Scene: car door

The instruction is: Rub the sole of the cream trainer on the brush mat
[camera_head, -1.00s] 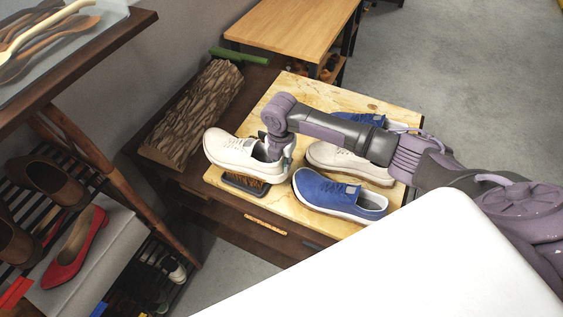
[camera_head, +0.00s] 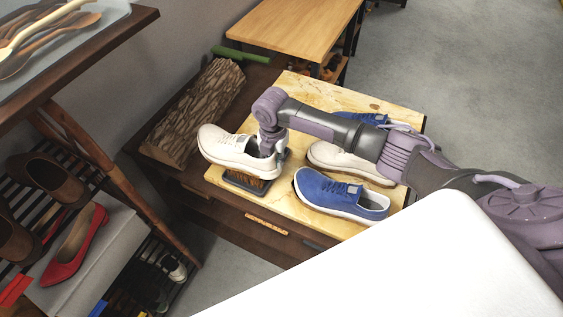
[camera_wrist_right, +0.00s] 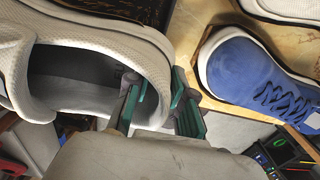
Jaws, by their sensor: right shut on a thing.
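The cream trainer (camera_head: 232,150) is at the left end of the wooden board, sole down, over the brush mat (camera_head: 262,187). The mat is a small dark tray with brown bristles, partly hidden under the shoe; I cannot tell whether sole and bristles touch. My right gripper (camera_head: 270,155) is shut on the trainer's heel collar. In the right wrist view the green-padded fingers (camera_wrist_right: 160,100) straddle the rim of the trainer (camera_wrist_right: 90,80), one inside and one outside. My left gripper is not in view.
A blue shoe (camera_head: 340,195) lies on the board (camera_head: 300,90) just right of the mat, with another cream shoe (camera_head: 350,163) and a second blue shoe behind it. A bark-covered log (camera_head: 200,110) lies left of the board. A shoe rack stands at lower left.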

